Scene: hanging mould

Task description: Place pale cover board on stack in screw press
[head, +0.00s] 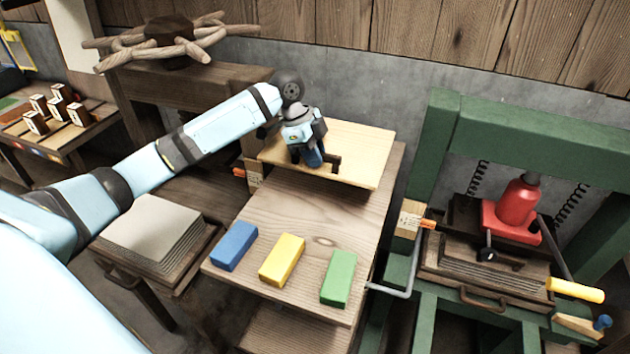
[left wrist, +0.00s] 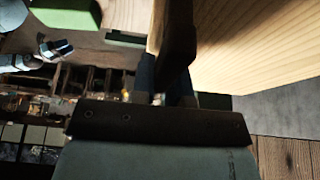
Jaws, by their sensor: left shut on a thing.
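The pale cover board (head: 362,153) is a flat light-wood rectangle over the far end of the wooden table. My left gripper (head: 318,160) is shut on it; whether the board hangs clear of the tabletop is hard to tell. In the left wrist view the board (left wrist: 265,45) fills the upper right, with a dark finger (left wrist: 176,50) against it. The wooden screw press (head: 185,88) stands at the back left, with a spoked wooden wheel (head: 172,45) on top. My left arm hides most of its opening, and I cannot see the stack inside. My right gripper is not in view.
Blue (head: 234,246), yellow (head: 282,260) and green (head: 339,278) blocks lie on the table's near part (head: 262,215). A pile of grey sheets (head: 155,226) sits at left. A green press (head: 530,130) with a red jack (head: 515,208) stands at right.

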